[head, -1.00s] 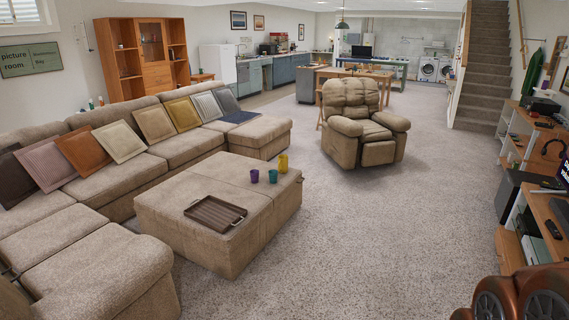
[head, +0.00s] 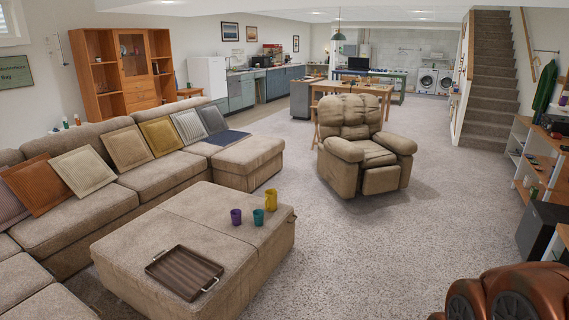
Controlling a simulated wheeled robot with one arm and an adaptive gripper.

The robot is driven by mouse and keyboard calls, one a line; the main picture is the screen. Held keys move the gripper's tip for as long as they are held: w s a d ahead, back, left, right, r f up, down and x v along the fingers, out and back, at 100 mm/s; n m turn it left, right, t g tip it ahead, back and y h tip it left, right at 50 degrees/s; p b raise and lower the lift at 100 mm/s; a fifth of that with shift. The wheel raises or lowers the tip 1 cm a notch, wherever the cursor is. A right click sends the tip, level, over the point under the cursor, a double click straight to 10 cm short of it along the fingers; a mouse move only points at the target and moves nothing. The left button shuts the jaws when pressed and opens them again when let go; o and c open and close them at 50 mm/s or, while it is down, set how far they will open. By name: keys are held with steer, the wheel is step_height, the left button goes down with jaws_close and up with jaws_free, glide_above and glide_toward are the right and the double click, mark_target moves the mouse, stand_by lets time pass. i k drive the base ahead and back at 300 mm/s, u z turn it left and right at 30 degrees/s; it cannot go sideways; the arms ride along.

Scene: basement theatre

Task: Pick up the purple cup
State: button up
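The purple cup (head: 236,216) stands upright on the beige ottoman (head: 150,224), near its far right part. A teal cup (head: 258,217) stands close to its right. A yellow mug (head: 271,199) stands just behind the teal cup. The purple cup is fully in view and nothing covers it. My gripper is not in view.
A brown tray (head: 185,272) lies on the ottoman's near side. A sectional sofa (head: 80,215) with several cushions runs along the left. A recliner (head: 362,148) stands beyond the ottoman. Carpet (head: 360,245) is clear right of the ottoman. Shelves (head: 528,165) line the right side.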

mark_target(236, 213)
steer(key=u, duration=0.45)
steer(key=i, duration=2.15)
steer(key=u, duration=0.85)
steer(key=i, duration=1)
steer(key=u, duration=0.25)
